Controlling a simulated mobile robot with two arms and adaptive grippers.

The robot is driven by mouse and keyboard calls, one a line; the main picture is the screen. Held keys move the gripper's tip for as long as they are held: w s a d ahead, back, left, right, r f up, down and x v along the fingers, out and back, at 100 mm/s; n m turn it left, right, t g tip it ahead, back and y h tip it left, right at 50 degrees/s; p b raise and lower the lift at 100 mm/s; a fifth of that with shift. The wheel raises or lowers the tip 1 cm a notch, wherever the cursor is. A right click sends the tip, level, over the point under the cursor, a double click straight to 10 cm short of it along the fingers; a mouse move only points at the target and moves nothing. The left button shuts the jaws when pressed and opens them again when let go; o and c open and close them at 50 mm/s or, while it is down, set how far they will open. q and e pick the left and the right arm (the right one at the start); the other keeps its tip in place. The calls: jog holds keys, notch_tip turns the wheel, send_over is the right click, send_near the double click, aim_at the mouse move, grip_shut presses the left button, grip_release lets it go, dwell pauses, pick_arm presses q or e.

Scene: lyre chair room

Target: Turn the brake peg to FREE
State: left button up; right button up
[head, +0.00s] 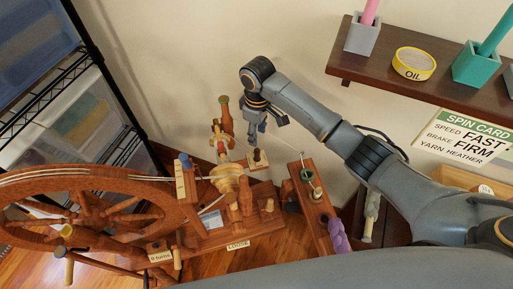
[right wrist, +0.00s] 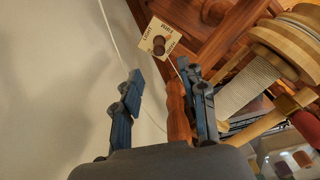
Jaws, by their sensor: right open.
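The brake peg (head: 257,156) is a short dark brown knob on a small pale plate (head: 260,166) at the spinning wheel's back right. In the right wrist view the peg (right wrist: 158,44) stands on its lettered plate (right wrist: 147,38); the lettering is small and only partly legible. I cannot tell which mark the peg points to. My right gripper (head: 255,133) hangs just above the peg, fingers down, apart from it. In the right wrist view its two blue-grey fingers (right wrist: 160,76) are spread, with the peg beyond their tips. My left gripper is out of view.
The spinning wheel (head: 75,178) fills the left. A turned wooden post (right wrist: 178,115) stands close to the right finger. A wooden rack (head: 310,215) is right of the peg. A shelf (head: 385,83) and a spin card (head: 462,137) reading "BRAKE FIRM" are on the wall.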

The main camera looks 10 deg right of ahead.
aim_at(257, 149)
notch_tip(257, 149, down, 6)
jog(key=shift+w+f+b, duration=0.1)
jog(key=shift+f+b, duration=0.1)
jog(key=shift+b, duration=0.1)
notch_tip(257, 149, down, 4)
jog(key=shift+r, duration=0.25)
jog(key=shift+f+b, duration=0.3)
jog(key=shift+f, duration=0.2)
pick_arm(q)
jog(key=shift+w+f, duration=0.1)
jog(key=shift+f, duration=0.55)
pick_arm(e)
grip_shut()
